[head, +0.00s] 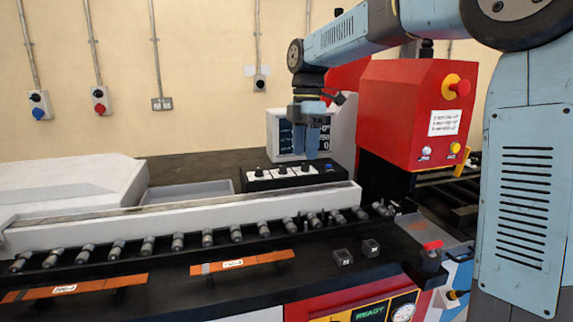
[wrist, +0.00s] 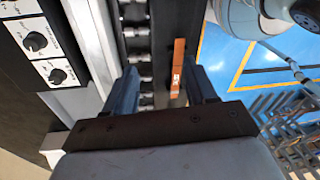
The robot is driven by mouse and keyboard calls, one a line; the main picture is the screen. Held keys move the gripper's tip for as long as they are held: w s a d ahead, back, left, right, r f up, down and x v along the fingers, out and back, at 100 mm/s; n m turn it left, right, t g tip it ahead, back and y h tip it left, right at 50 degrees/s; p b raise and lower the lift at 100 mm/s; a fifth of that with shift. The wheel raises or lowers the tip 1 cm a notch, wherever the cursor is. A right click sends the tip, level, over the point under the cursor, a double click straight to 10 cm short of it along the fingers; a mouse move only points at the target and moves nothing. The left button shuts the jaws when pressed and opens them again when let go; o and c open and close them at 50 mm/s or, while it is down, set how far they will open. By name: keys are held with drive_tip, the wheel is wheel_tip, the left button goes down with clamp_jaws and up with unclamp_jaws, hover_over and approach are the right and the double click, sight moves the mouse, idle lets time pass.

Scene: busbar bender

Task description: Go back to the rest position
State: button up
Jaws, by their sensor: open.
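My gripper (head: 311,153) hangs pointing down at the end of my blue arm, in front of the grey display and the knob panel in the head view. Its two blue fingers are apart with nothing held between them. In the wrist view my gripper (wrist: 162,92) is open above the roller row, and a copper bar (wrist: 178,70) with a white label shows below, between the fingers. In the head view one labelled copper bar (head: 240,263) lies on the dark front ledge, and another (head: 75,289) lies farther left.
The red machine head (head: 405,110) with a red button stands right of my gripper. The knob panel (head: 290,175) and white fence (head: 200,215) lie behind the rollers (head: 206,238). Two small dark blocks (head: 371,248) and a red-topped knob (head: 431,256) are at the right front.

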drive_tip(key=s+d+f+m+t, duration=0.2)
drive_tip(key=s+d+m+t, duration=0.1)
drive_tip(key=s+d+m, duration=0.6)
drive_tip(key=s+d+f+m+t, duration=0.3)
drive_tip(key=s+d+m, duration=0.6)
drive_tip(key=s+m, duration=0.5)
drive_tip(key=s+t, duration=0.1)
drive_tip(key=s, duration=0.1)
drive_tip(key=shift+s+d+f, duration=0.3)
drive_tip(key=shift+s+d, duration=0.1)
drive_tip(key=shift+c, duration=0.5)
drive_tip(key=shift+c, duration=0.7)
drive_tip(key=shift+a, duration=0.1)
